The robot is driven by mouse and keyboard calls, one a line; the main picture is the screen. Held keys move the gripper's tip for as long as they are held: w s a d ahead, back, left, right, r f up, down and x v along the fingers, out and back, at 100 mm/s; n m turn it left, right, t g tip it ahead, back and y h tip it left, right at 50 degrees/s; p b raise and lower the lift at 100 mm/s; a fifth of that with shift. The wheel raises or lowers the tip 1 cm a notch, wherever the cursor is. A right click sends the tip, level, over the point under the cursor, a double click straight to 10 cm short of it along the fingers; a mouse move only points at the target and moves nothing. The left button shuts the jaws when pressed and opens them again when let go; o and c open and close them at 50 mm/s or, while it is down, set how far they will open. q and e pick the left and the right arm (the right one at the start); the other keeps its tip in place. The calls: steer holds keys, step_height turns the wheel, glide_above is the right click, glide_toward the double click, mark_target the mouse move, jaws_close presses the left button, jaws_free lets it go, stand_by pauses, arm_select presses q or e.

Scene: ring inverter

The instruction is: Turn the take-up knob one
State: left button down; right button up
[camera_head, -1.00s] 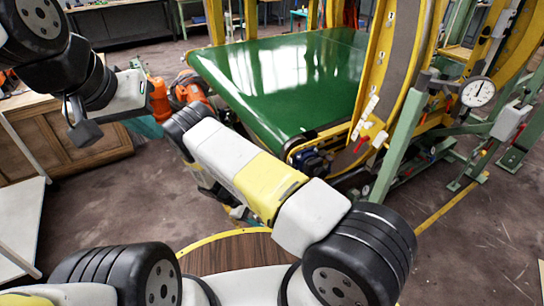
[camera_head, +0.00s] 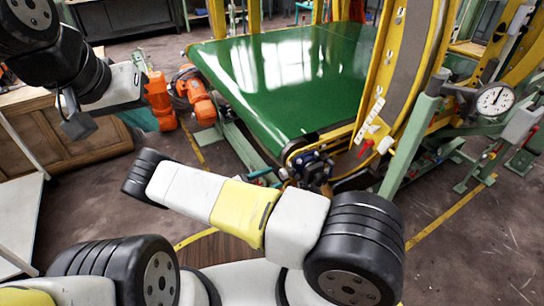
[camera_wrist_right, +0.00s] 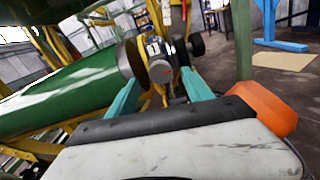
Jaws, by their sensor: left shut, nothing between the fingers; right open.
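A dark blue and black mechanism (camera_head: 310,166) sits at the near end of the green belt's roller, in the middle of the head view. In the right wrist view a dark grey knob-like part (camera_wrist_right: 164,74) shows ahead, between my fingers in the picture. My right gripper (camera_wrist_right: 160,94) is open, its two teal fingers spread toward that part. I cannot tell whether they touch it. In the head view my forearm hides most of that hand. My left gripper (camera_head: 141,62) is shut and empty at the upper left, away from the mechanism.
The green belt (camera_head: 290,80) fills the centre back. A yellow curved frame (camera_head: 385,75), a green post (camera_head: 412,145) and a dial gauge (camera_head: 495,98) stand at the right. A wooden cabinet (camera_head: 60,145) is at the left. The floor (camera_head: 455,265) at the lower right is open.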

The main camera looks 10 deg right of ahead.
mark_target(281, 175)
steer(key=shift+x, duration=1.9)
jaws_close()
